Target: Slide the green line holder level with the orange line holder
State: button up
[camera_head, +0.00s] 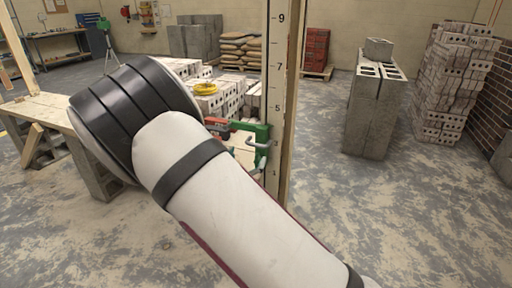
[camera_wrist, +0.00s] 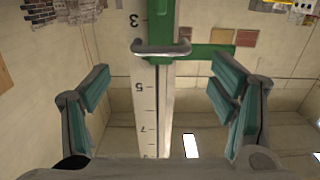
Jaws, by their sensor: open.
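The green line holder (camera_head: 262,132) is on the upright white numbered pole (camera_head: 276,90), below the 5 mark in the head view. In the wrist view the green holder (camera_wrist: 205,51) shows near the top, with a grey metal handle (camera_wrist: 160,50) across the pole between the 3 and 5 marks. My gripper (camera_wrist: 160,82) is open, its teal-padded fingers on either side of the pole and apart from the handle. In the head view my arm hides most of the gripper. A small red-orange piece (camera_head: 216,122) shows left of the green holder; I cannot tell whether it is the orange line holder.
Pale block stacks with a yellow coil (camera_head: 205,88) on top stand behind the pole. Grey blocks (camera_head: 375,105) and a tall block stack (camera_head: 455,85) stand to the right. The floor at right front is clear.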

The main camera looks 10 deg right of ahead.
aim_at(256, 146)
jog(key=b+x, duration=0.1)
jog(key=x, duration=0.7)
jog(key=shift+w+d, duration=0.15)
jog(key=shift+w, duration=0.05)
jog(key=c, duration=1.4)
notch_tip(256, 146, up, 34)
jog(key=p, duration=1.6)
jog(key=shift+d+f, duration=0.1)
jog(key=o, duration=1.4)
